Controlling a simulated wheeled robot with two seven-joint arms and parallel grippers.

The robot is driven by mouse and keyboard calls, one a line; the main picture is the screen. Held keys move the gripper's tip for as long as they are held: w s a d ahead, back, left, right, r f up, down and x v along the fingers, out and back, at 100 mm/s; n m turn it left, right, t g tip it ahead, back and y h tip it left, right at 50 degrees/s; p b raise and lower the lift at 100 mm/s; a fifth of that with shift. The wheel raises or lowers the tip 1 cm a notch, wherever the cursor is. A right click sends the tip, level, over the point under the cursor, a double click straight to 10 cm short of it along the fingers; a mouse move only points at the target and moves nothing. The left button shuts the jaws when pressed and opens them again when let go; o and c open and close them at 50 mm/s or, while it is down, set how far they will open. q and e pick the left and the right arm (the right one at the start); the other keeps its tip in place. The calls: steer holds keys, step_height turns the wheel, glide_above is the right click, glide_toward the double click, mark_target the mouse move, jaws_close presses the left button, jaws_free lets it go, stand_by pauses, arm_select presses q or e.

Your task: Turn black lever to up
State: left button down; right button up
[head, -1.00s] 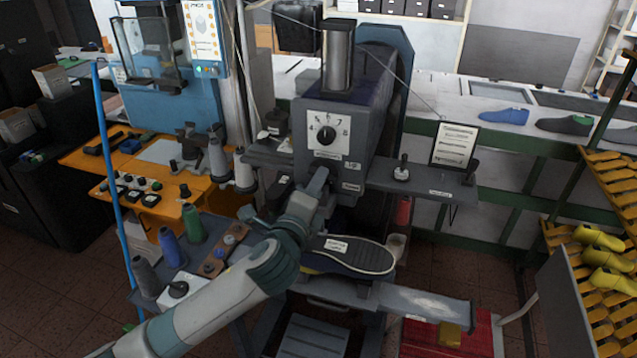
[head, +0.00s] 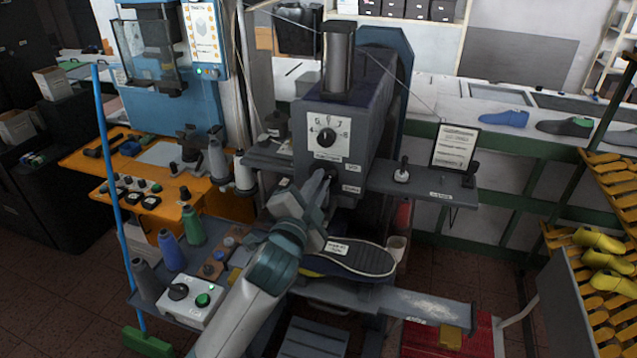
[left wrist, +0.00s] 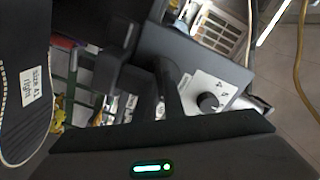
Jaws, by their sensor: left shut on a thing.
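My left gripper (head: 324,180) reaches in from below to the front of the grey machine head (head: 350,110), just under its white dial plate. It is shut on a small dark part there, which I take to be the black lever; the fingers hide most of it and its angle cannot be told. Two small white labels stand to the right of the fingers. In the left wrist view the dial's black knob (left wrist: 208,102) shows right of the dark fingers. My right gripper is not in view.
A shoe sole (head: 345,258) lies below the gripper. A shelf with a small black stick (head: 403,168) juts out to the right. Thread cones (head: 172,250) and a white switch box (head: 192,300) stand at the left. A blue pole (head: 112,190) rises further left.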

arm_select(q)
steer(key=shift+n, duration=0.4)
